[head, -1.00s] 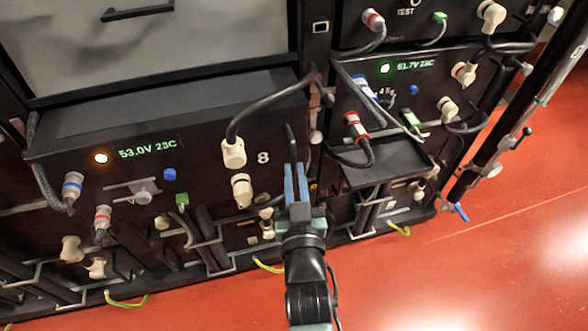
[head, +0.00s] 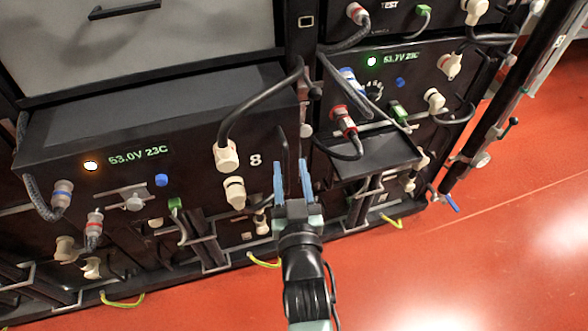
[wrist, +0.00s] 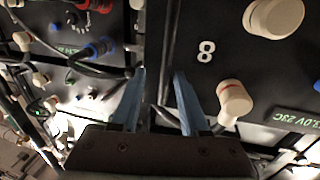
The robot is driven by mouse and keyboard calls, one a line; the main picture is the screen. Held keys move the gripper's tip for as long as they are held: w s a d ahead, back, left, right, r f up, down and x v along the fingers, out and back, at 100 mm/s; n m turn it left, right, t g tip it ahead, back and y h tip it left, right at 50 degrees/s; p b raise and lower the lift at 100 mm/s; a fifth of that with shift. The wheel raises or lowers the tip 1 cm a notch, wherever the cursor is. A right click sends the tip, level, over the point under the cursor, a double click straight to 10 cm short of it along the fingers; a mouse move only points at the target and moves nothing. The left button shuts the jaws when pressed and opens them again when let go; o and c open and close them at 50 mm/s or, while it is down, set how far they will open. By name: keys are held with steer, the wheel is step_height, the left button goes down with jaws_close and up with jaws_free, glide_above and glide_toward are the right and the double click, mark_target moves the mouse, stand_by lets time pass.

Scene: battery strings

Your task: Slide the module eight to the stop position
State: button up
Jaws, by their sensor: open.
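Module eight (head: 120,185) is the dark box with a white 8, a lit orange lamp and a green 53.0V 23C readout. It juts forward from the rack at the left of the head view. Its front also shows in the wrist view (wrist: 215,80), with the 8 and cream connectors. My gripper (head: 292,168) is open at the right end of its front. In the wrist view the two blue fingers (wrist: 157,98) are apart, with a thin dark upright bar, likely the handle (head: 282,150), in line between them. I cannot tell whether they touch it.
A black cable (head: 250,105) loops from the cream connector beside the 8 toward the rack post. The red floor (head: 470,260) is clear.

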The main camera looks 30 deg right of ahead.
steer(key=v, duration=1.2)
steer(key=shift+s+p, duration=0.3)
steer(key=shift+p, duration=0.1)
steer(key=shift+a, duration=0.15)
